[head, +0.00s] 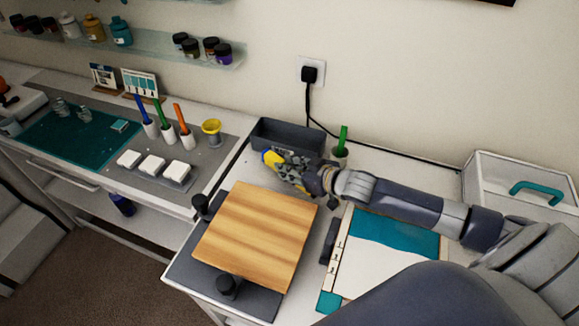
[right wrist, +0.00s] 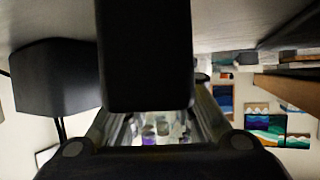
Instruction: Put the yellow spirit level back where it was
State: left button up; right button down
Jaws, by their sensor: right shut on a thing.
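The yellow spirit level (head: 270,157) shows as a small yellow end at the fingertips of my right gripper (head: 284,167); the rest is hidden by the fingers. My right gripper is shut on it, just in front of the dark grey bin (head: 262,133) and beyond the far edge of the wooden board (head: 258,236). In the right wrist view a dark block (right wrist: 145,55) fills the middle between the fingers, too shaded to show any yellow. I cannot tell whether the level touches the table. My left gripper is not in view.
The board lies on a dark base (head: 190,282) with black knobs (head: 228,286) at its edge. A green-handled tool (head: 343,138) stands behind my right wrist. A teal and white panel (head: 385,262) lies right of the board. A white box (head: 510,178) stands far right.

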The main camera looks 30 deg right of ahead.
jog(key=shift+f, duration=0.25)
jog(key=c, duration=1.3)
grip_release()
notch_tip(320, 180, up, 10)
jog(key=shift+f, duration=0.1)
